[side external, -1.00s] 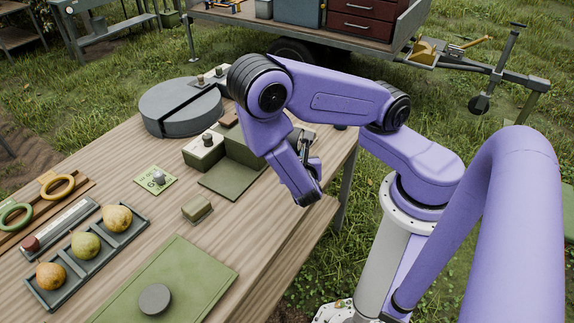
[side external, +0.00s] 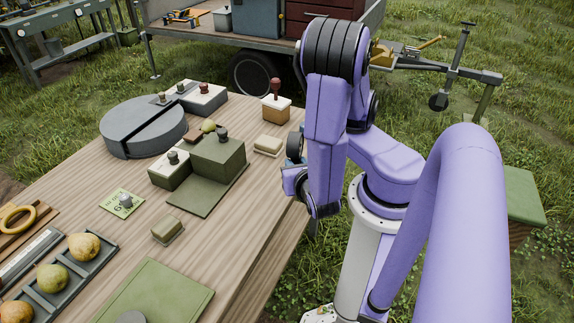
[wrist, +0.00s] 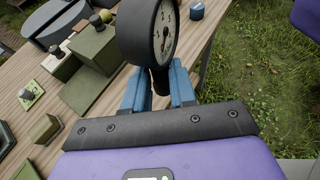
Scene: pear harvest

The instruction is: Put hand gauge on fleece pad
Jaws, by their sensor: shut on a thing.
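The hand gauge (wrist: 150,32) is a round dial with a thick black rim and a pale face, filling the top middle of the wrist view. My gripper (wrist: 160,82) is shut on its dark stem between two blue fingers. In the side view my gripper (side external: 293,172) hangs just off the table's right edge, partly hidden by my arm, and the gauge's dark rim shows beside it. I cannot tell for sure which surface is the fleece pad. A flat green mat (side external: 165,285) lies at the table's front, and a green-topped block (side external: 518,192) stands right of my arm.
An olive stepped block (side external: 218,165) and its flat base sit mid-table, near a small tan block (side external: 167,229). A red-handled stamp (side external: 276,105) stands at the far right corner. A pear tray (side external: 60,275) is at left.

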